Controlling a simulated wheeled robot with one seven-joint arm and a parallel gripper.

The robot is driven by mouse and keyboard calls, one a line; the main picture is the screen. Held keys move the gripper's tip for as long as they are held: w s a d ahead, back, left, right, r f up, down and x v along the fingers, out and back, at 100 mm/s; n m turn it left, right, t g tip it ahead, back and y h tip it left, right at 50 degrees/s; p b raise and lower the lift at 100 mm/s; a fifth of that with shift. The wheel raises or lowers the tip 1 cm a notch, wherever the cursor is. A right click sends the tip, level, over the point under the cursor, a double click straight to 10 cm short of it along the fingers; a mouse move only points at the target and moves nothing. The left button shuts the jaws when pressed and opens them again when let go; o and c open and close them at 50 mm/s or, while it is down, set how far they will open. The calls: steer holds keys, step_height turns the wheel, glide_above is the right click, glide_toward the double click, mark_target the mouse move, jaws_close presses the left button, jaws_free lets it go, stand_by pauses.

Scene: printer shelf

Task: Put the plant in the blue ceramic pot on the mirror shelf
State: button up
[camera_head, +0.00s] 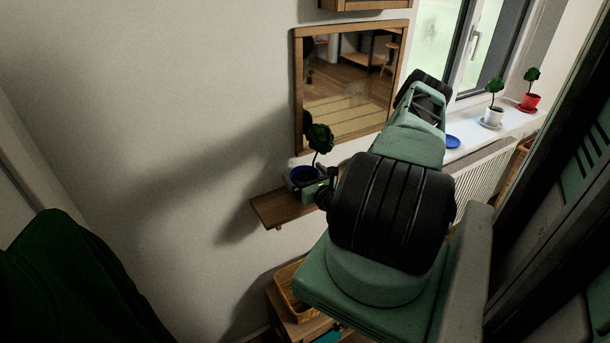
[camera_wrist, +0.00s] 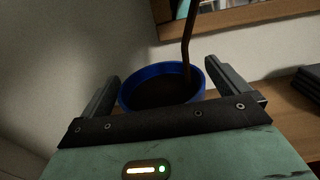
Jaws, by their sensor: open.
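The plant in the blue ceramic pot (camera_head: 306,175) is at the mirror shelf (camera_head: 272,208), below the mirror, with its round green crown (camera_head: 320,138) upright. In the wrist view the blue pot (camera_wrist: 126,93) and its thin stem (camera_wrist: 187,45) are between the two fingers of my gripper (camera_wrist: 170,88). The fingers are open, one on each side of the pot, with a small gap visible at the right. The pot's base is hidden, so I cannot tell whether it touches the shelf. The shelf board (camera_wrist: 284,92) shows right of the pot in the wrist view.
The mirror (camera_head: 297,95) hangs on the wall just behind the plant. A dark flat object (camera_wrist: 305,82) lies on the shelf at the right. A white pot (camera_head: 492,116), a red pot (camera_head: 529,102) and an empty blue saucer (camera_head: 453,142) are on the windowsill. A wicker basket (camera_head: 288,284) stands below the shelf.

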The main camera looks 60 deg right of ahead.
steer(key=shift+r, duration=0.2)
steer(key=b+v, duration=0.5)
steer(key=v, duration=0.6)
steer(key=w+a+r+n+t+y, duration=0.4)
steer(key=w+a+r+n+y, duration=0.3)
steer(key=w+a+n+y, duration=0.35)
steer(key=a+r+n+g+y, duration=0.3)
steer(key=a+n+g+y, duration=0.1)
steer(key=a+y, duration=0.35)
steer(key=a+r+n+g+y, duration=0.35)
steer(key=a+n+y, duration=0.2)
steer(key=a, duration=0.25)
steer(key=s+a+r+n+g+h, duration=0.2)
steer(key=s+a+n+g+h, duration=0.4)
steer(key=a+n, duration=0.4)
steer(key=s+a+r+n+g+h, duration=0.2)
steer(key=s+a+n+g+h, duration=0.4)
steer(key=n, duration=1.3)
steer(key=s+a+h, duration=0.2)
steer(key=s+a, duration=0.1)
steer(key=a, duration=0.1)
steer(key=shift+s+n+b, duration=0.3)
